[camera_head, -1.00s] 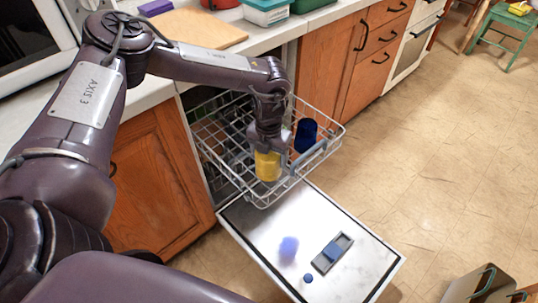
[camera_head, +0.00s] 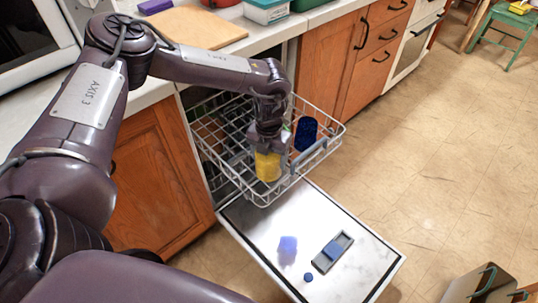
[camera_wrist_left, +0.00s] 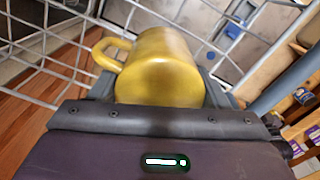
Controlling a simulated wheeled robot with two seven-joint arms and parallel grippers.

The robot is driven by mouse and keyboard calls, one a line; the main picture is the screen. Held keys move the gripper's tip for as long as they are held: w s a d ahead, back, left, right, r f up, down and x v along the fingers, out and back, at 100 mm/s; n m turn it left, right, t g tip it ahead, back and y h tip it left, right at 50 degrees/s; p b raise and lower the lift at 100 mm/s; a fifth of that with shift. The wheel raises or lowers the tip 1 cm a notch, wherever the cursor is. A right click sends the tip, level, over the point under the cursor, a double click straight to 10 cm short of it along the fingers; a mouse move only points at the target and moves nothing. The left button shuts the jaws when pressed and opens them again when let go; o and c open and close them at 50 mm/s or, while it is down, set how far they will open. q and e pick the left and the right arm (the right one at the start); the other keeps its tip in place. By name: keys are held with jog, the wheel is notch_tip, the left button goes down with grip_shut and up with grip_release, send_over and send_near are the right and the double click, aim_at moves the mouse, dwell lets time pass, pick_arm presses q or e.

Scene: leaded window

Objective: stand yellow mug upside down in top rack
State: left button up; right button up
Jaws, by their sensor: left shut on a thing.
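The yellow mug (camera_head: 267,167) is inside the front part of the pulled-out top rack (camera_head: 232,181) in the head view. My left gripper (camera_head: 267,152) comes down from above and is shut on the mug. In the left wrist view the mug (camera_wrist_left: 160,68) sits between the fingers with its handle to the left and a smooth round face towards the camera. Rack wires show behind and beside it. Whether the mug touches the rack floor I cannot tell. My right gripper is not in view.
A dark blue cup (camera_head: 305,133) stands in the rack just right of my gripper. The open dishwasher door (camera_head: 340,278) below holds a detergent dispenser (camera_head: 333,252). The counter (camera_head: 153,92) with a cutting board (camera_head: 190,27) lies behind.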

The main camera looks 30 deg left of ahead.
pick_arm(q)
jog(key=shift+f, duration=0.1)
jog(key=o, duration=1.2)
jog(key=shift+o, duration=0.2)
notch_tip(320, 180, up, 8)
jog(key=shift+f+p, duration=0.1)
jog(key=shift+p, duration=0.3)
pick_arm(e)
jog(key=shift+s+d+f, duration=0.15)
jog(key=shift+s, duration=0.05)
